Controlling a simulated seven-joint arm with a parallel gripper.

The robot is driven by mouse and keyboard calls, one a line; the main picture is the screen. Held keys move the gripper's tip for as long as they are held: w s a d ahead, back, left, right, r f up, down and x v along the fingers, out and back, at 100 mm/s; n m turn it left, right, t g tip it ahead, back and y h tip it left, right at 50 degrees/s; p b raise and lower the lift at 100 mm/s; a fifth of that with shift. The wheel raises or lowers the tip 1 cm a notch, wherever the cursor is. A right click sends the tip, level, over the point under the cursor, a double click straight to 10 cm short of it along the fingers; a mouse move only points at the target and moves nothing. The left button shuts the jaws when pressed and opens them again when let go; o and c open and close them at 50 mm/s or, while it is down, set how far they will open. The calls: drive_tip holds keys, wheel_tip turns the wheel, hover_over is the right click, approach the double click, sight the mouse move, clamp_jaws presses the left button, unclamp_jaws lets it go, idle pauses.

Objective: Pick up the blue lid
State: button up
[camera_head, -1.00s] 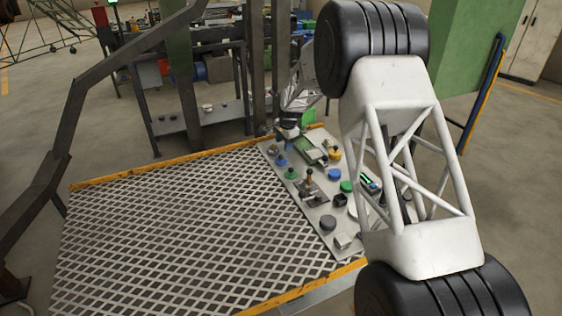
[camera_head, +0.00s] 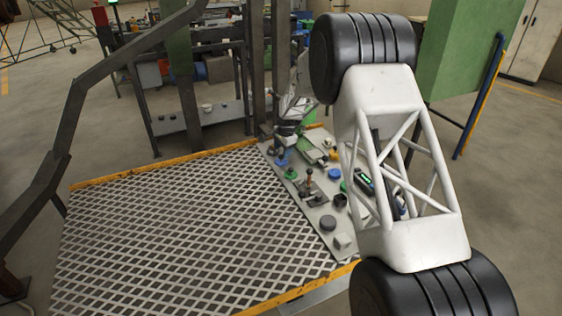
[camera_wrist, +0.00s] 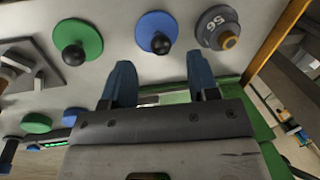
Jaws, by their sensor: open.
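The blue lid (camera_wrist: 158,27) is a round blue disc with a black ball knob, on the grey panel in the wrist view. In the head view the blue lid (camera_head: 282,162) is small, near the panel's far left edge. My gripper (camera_wrist: 159,62) is open and empty, with blue fingers. Its fingertips point toward the lid, one to each side of the knob's line, and look apart from it. In the head view my gripper (camera_head: 284,141) is just beyond the lid, small and partly hard to make out.
A green knobbed disc (camera_wrist: 77,41) and a dark numbered disc (camera_wrist: 217,27) flank the lid. The grey panel (camera_head: 316,217) also bears a lever, a black disc (camera_head: 328,222) and other controls. My arm hides the panel's right side.

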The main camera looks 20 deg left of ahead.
sight(281, 159)
drive_tip(key=shift+w+a+f, duration=0.1)
drive_tip(key=shift+a+f, duration=0.15)
drive_tip(key=shift+f, duration=0.75)
drive_tip(key=shift+w+a+f, duration=0.1)
drive_tip(key=shift+a+f, duration=0.1)
drive_tip(key=shift+f, duration=0.8)
drive_tip(key=shift+c, duration=0.4)
drive_tip(key=c, duration=0.9)
